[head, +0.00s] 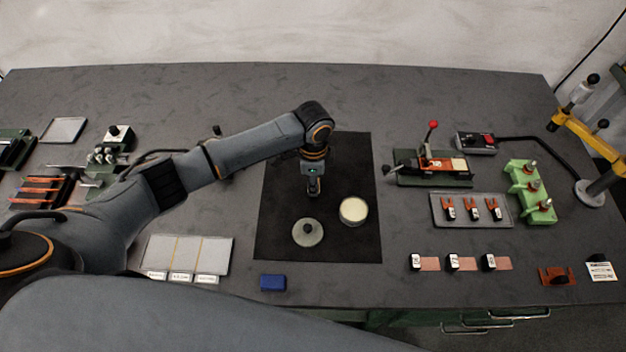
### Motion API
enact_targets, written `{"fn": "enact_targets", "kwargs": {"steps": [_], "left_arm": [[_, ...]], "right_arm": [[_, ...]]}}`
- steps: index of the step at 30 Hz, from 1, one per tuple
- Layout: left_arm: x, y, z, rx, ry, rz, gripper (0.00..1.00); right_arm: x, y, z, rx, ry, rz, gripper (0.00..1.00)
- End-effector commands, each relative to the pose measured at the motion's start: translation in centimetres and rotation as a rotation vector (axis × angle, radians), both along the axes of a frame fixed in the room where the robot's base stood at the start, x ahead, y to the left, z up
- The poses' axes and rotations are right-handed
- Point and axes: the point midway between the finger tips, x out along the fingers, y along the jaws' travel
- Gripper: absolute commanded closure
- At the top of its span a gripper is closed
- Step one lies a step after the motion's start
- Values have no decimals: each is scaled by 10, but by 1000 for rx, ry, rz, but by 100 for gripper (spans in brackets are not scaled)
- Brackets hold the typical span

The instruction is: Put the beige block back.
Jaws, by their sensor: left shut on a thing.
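My left gripper (314,190) is above the black mat (282,180), pointing down. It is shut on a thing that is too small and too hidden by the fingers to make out. I cannot identify a beige block with certainty anywhere in the head view. A round container with a cream-coloured top (354,210) stands on the mat, right of and nearer than the gripper. A pale round lid-like disc with a knob (308,234) lies on the mat in front of the gripper. My right gripper is not in view.
A blue block (272,282) lies at the front edge. A pale sectioned tray (187,254) is front left. A red-knobbed clamp fixture (435,180), a tray of copper-coloured pieces (472,221) and a green stand (530,190) are on the right. The mat's far end is clear.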

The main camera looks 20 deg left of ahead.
Motion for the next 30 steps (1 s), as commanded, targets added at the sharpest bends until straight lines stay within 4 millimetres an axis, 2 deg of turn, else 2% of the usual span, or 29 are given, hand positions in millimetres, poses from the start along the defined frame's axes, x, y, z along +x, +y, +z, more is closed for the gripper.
{"fn": "enact_targets", "kwargs": {"steps": [1, 4, 13, 17, 20, 30], "left_arm": [[0, 0, -2, 0, 1, 0, 69], [0, 0, -1, 0, 1, 0, 48], [0, 0, 0, 0, 0, 0, 48], [1, 0, 8, -2, -2, 1, 48], [1, -1, 23, -2, -3, 0, 48], [1, -1, 94, -1, -3, 0, 48]], "right_arm": [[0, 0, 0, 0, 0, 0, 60], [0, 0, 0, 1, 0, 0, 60], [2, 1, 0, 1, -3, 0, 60], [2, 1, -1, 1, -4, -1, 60], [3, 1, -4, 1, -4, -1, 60], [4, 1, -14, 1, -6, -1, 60]]}}
